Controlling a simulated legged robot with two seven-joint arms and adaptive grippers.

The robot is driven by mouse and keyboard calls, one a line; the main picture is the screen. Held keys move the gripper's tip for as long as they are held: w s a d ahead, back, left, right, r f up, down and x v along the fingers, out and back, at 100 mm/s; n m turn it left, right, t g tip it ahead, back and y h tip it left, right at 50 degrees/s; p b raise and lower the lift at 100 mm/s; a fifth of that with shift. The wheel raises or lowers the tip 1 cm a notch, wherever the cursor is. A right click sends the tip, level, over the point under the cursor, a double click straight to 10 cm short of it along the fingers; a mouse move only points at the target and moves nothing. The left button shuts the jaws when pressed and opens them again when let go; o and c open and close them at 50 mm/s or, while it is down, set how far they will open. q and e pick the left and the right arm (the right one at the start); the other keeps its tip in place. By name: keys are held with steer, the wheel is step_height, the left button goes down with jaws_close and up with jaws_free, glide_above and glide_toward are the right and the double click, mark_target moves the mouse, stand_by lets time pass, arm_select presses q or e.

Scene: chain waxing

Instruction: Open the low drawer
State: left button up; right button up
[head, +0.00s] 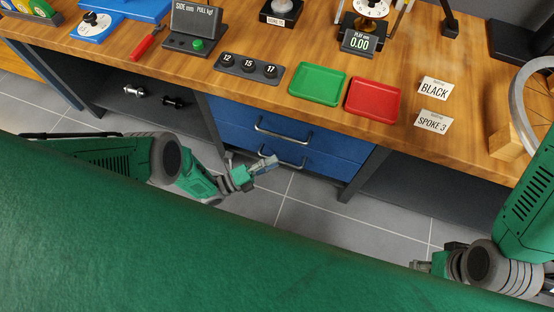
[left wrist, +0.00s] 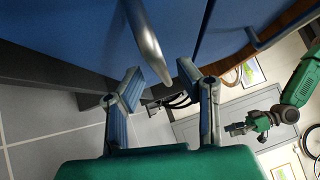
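The blue low drawer (head: 248,147) is under the workbench, below a blue upper drawer (head: 240,121). Both look closed. The low drawer's silver handle (head: 292,164) is partly hidden by my left gripper (head: 267,164). In the left wrist view, that handle (left wrist: 148,42) runs down towards the space between the two spread fingers of my left gripper (left wrist: 163,90). The gripper is open and holds nothing; whether it touches the handle I cannot tell. My right gripper (head: 420,265) is at the lower right, away from the drawers. It also shows in the left wrist view (left wrist: 237,128), too small to judge its fingers.
The wooden bench top (head: 230,95) overhangs the drawers and holds a green tray (head: 318,84), a red tray (head: 373,99) and several tools. The upper drawer's handle (head: 283,134) is just above the low one. The grey tiled floor (head: 320,215) before the drawers is clear.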

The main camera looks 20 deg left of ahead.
arm_select(q)
steer(key=shift+x, duration=0.9)
steer(key=shift+d+r, duration=0.1)
steer(key=shift+d, duration=0.5)
steer(key=shift+a, duration=0.2)
jaws_close()
steer(key=shift+a, duration=0.3)
